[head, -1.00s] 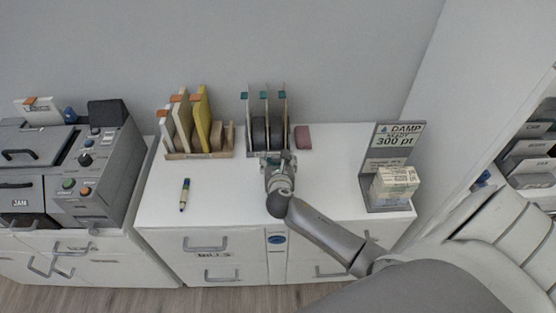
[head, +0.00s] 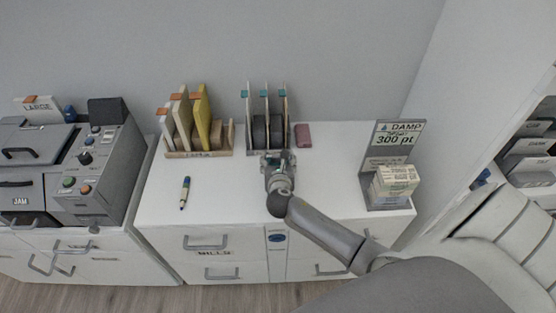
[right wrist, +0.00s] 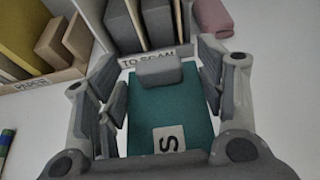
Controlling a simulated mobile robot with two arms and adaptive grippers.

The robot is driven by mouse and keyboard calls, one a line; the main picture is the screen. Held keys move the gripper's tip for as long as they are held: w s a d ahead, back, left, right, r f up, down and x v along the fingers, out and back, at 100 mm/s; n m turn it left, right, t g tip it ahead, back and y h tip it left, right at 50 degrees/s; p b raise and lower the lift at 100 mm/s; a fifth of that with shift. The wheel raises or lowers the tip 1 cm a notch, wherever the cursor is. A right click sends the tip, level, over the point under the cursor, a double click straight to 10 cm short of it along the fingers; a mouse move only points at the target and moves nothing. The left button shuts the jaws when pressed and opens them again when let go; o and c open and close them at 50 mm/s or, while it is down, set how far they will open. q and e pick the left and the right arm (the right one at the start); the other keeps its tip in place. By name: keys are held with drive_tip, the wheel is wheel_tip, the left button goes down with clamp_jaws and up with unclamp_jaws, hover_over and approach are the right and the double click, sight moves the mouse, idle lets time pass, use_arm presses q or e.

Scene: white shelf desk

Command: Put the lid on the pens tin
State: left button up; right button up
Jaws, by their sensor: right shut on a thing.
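My right gripper (head: 275,160) is over the desk, in front of the rack with teal-tabbed dividers. In the right wrist view its fingers (right wrist: 167,72) are shut on a teal box-like piece (right wrist: 168,108), one finger on each side. The piece has a pale label with an "S" and a grey block (right wrist: 160,71) at its far end. Whether it is the pens tin, its lid, or both together I cannot tell. The gripper mostly hides it in the head view. No separate tin or lid is clear elsewhere. My left gripper is not in view.
The teal-tabbed rack (head: 249,108) stands just beyond the gripper; an orange-tabbed rack (head: 228,151) is to its left. A pink block (head: 303,136) lies right of the racks, a marker (head: 185,193) at left, and a sign stand (head: 374,165) at right.

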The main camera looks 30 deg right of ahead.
drive_tip(key=shift+f, duration=0.3)
idle(0.5)
idle(0.3)
drive_tip(key=o, duration=1.1)
drive_tip(key=v, duration=1.2)
